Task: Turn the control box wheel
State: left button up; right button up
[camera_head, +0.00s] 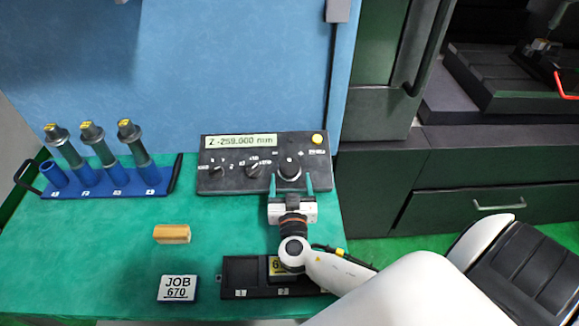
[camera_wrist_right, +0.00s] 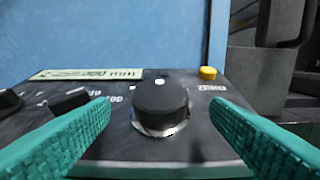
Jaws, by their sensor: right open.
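The control box (camera_head: 225,182) is a dark panel on the green bench, with a display reading Z -259.000 mm. Its round black wheel (camera_head: 289,168) sits at the right of the panel, and it fills the middle of the right wrist view (camera_wrist_right: 160,108). My right gripper (camera_head: 291,186) is open, with its two teal fingers pointing at the panel. In the right wrist view the fingers (camera_wrist_right: 160,135) stand left and right of the wheel, with a gap on each side. My left gripper is not in view.
Two smaller knobs (camera_head: 253,170) and a yellow button (camera_head: 317,139) are on the panel. A blue rack (camera_head: 110,186) with several tool holders stands at left. A tan block (camera_head: 172,234), a JOB 670 card (camera_head: 178,288) and a black tray (camera_head: 240,283) lie in front.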

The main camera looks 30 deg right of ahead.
aim_at(290, 174)
jog(key=shift+x, duration=2.1)
jog(key=shift+c, duration=0.4)
jog(key=c, duration=0.9)
